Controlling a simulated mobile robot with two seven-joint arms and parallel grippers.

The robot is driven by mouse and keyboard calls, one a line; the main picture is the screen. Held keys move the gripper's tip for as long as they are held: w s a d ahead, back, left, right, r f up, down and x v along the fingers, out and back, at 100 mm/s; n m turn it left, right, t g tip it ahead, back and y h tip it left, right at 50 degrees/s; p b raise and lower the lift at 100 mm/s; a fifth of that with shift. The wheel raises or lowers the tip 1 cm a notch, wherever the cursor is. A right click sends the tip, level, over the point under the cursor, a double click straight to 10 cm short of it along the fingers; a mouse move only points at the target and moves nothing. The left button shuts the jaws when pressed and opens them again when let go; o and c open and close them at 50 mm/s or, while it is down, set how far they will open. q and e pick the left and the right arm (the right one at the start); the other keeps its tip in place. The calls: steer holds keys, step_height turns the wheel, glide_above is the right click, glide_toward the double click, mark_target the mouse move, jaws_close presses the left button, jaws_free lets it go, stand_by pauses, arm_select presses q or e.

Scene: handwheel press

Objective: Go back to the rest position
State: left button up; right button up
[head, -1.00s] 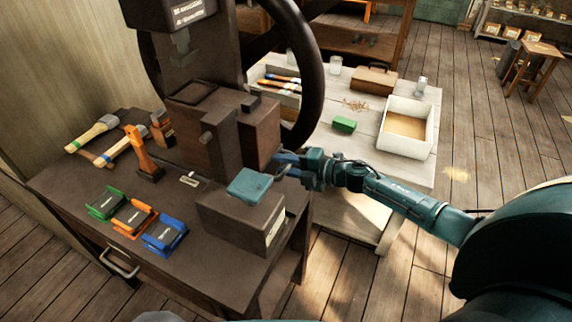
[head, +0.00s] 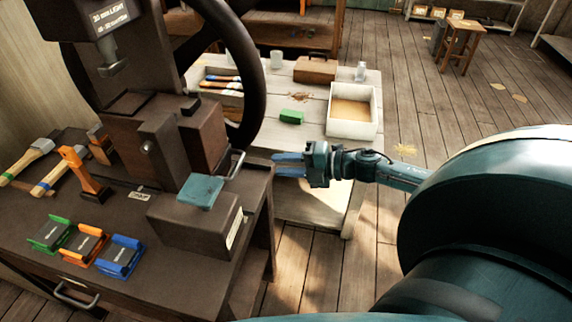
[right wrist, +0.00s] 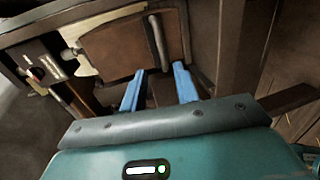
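My right gripper (head: 284,165) is stretched out to the right of the press (head: 160,140), near the bench's right edge. Its two blue fingers point left and are parted, with nothing between them. The right wrist view shows the same open gripper (right wrist: 157,78), with a brown panel and a pale bar handle beyond the fingertips. In the head view a metal handle (head: 236,165) on the press stands a little left of the fingers, apart from them. My left gripper is not in view.
The dark bench (head: 150,218) carries green, orange and blue holders (head: 119,257), hammers (head: 28,160) and a block with a teal pad (head: 200,192). A large handwheel (head: 252,85) rises behind. A pale table (head: 365,160) holds a white tray (head: 352,133).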

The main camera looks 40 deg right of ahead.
arm_select(q)
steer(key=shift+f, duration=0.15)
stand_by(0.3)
steer(key=p, duration=0.2)
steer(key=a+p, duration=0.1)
steer(key=p, duration=0.1)
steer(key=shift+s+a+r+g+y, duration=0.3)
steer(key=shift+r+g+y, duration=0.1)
arm_select(e)
steer(key=s+a+f+m+h, duration=0.3)
steer(key=s+a+m, duration=0.5)
steer(key=m, duration=0.3)
steer(key=s+a+f+m+g+h, duration=0.1)
steer(key=s+a+f+m+h, duration=0.2)
steer(key=s+a+m, duration=0.6)
steer(key=a+f+m, duration=0.1)
steer(key=m, duration=0.2)
steer(key=shift+s+a+f+h, duration=0.25)
steer(key=shift+a+h, duration=0.05)
steer(key=shift+h, duration=0.1)
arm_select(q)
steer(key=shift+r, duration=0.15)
